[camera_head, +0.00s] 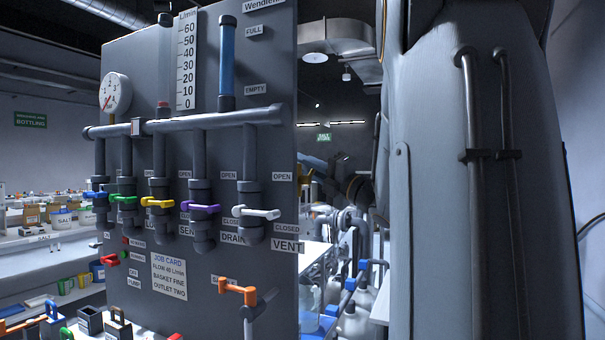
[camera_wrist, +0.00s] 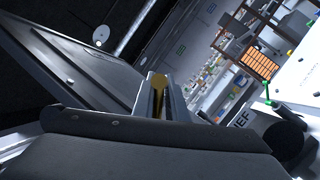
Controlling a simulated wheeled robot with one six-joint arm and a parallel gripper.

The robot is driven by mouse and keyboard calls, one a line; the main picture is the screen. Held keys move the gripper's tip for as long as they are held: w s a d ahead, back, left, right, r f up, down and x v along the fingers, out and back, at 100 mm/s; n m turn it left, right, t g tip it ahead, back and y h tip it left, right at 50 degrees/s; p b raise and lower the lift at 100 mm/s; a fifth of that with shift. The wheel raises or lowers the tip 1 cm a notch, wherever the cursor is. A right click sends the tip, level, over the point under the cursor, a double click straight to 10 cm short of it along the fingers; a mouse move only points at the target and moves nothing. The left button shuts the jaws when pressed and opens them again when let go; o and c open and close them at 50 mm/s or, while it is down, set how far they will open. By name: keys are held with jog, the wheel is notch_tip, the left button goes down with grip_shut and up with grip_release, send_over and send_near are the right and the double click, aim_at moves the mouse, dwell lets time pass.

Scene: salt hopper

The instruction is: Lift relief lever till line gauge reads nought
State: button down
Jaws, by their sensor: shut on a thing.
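In the wrist view my gripper (camera_wrist: 160,85) shows as two grey fingers shut on a brownish-gold piece (camera_wrist: 158,82); I cannot tell which part this is. In the head view my arm fills the right side, and my gripper cannot be clearly made out.
The panel (camera_head: 250,190) carries a row of blue, green, yellow, purple and white handles (camera_head: 255,212). Above them are a flow scale (camera_head: 187,60) and a blue sight tube (camera_head: 227,62). Pipes and jugs (camera_head: 354,322) stand right of the panel.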

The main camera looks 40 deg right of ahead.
dwell(0.4)
jog(key=c, duration=1.9)
grip_release()
jog(key=shift+o, duration=0.2)
jog(key=b+v, duration=0.2)
jog(key=v, duration=0.6)
jog(key=b+v, duration=0.2)
jog(key=v, duration=0.6)
jog(key=shift+s+a+r, duration=0.15)
jog(key=shift+s+r, duration=0.05)
jog(key=shift+s, duration=0.35)
